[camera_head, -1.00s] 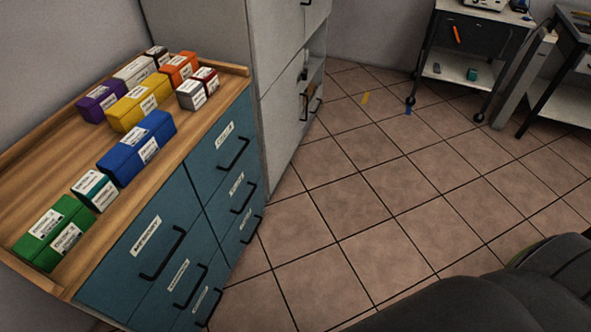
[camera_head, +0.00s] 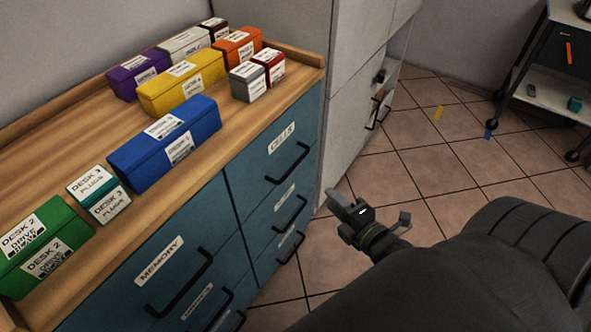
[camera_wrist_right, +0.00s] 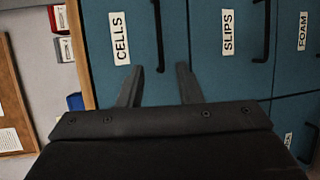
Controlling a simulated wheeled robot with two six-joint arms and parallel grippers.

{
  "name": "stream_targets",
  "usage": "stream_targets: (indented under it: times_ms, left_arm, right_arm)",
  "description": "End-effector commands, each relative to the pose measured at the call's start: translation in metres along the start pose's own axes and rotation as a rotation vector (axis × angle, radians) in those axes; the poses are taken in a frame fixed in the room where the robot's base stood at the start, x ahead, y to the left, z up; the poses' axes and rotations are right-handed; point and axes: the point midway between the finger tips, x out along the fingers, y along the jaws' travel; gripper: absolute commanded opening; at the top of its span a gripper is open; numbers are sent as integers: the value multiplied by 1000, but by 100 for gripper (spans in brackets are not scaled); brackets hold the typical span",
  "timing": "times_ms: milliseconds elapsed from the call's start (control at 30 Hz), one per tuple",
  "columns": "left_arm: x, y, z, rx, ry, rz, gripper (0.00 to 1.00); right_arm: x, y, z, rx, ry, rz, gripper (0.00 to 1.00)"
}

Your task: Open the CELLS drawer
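The CELLS drawer (camera_head: 256,168) is the upper right teal drawer of the cabinet, and its front looks shut. Its dark bar handle (camera_head: 290,164) sits below the white label (camera_head: 281,138). My right gripper (camera_head: 370,208) is open and empty, to the right of the drawer and apart from the handle in the head view. In the right wrist view, the open fingers (camera_wrist_right: 159,72) point at the drawer front, with the lower end of the handle (camera_wrist_right: 158,35) between their tips in the picture. The CELLS label (camera_wrist_right: 119,38) is left of that handle. My left gripper is not in view.
The MEMORY drawer (camera_head: 150,270) is left of CELLS, and the SLIPS drawer (camera_wrist_right: 227,70) is below it. Several labelled boxes, including a blue one (camera_head: 150,155), stand on the wooden top. A grey cabinet (camera_head: 345,80) adjoins on the right.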

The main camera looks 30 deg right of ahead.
Motion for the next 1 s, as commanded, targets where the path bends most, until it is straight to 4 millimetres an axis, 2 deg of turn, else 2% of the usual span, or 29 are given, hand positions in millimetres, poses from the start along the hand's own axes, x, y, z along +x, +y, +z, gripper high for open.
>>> stream_targets:
  times_ms: [167,800,1000]
  left_arm:
    - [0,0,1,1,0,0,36]
    - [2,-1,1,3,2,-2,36]
    - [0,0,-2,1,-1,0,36]
  right_arm:
    - [16,3,0,-5,1,6,32]
    - [136,2,-1,-3,1,4,32]
    - [162,2,-1,-4,1,3,32]
